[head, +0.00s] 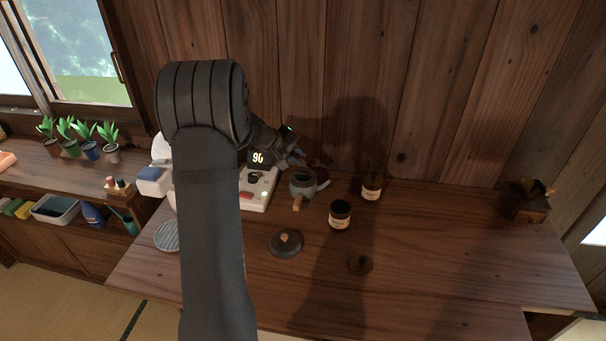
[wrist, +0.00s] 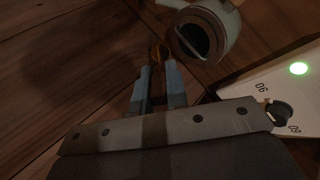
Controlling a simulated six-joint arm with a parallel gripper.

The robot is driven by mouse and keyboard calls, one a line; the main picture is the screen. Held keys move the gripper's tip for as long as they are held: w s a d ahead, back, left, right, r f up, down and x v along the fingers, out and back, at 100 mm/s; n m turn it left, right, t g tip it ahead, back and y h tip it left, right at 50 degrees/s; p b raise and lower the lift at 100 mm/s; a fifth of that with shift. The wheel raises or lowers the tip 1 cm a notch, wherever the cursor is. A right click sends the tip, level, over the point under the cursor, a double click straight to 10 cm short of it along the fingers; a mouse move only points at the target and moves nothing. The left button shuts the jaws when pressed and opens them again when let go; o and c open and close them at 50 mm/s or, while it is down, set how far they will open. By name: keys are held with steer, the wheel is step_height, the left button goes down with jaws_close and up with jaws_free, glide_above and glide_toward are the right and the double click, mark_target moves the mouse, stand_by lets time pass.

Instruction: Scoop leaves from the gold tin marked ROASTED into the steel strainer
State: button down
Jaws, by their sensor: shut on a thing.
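My gripper (head: 297,158) is above the back of the table, beside the grey-green pot (head: 302,184). In the wrist view, my gripper (wrist: 158,75) is shut on a narrow amber-brown thing (wrist: 158,53), perhaps a scoop; its far end is hard to make out. The pot (wrist: 222,22) lies just right of the fingertips there, its opening dark. Two dark tins with pale labels stand to the right: a front tin (head: 340,216) and a back tin (head: 371,191). Their labels are too small to read, and neither looks clearly gold. I cannot make out the steel strainer.
A white unit (head: 259,190) with a "90" display stands left of the pot; its green light (wrist: 299,68) shows. A dark lid (head: 286,242) and small dark disc (head: 360,264) lie in front. A wooden box (head: 524,203) is far right. The right tabletop is mostly clear.

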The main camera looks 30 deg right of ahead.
steer(key=shift+d+r+y, duration=0.15)
steer(key=shift+d+y, duration=0.3)
steer(key=shift+y, duration=0.05)
steer(key=shift+d, duration=0.15)
steer(key=shift+d+r+y, duration=0.1)
steer(key=shift+d+y, duration=0.1)
steer(key=shift+y, duration=0.1)
steer(key=d+y, duration=0.7)
steer(key=d, duration=0.4)
steer(key=shift+r, duration=0.3)
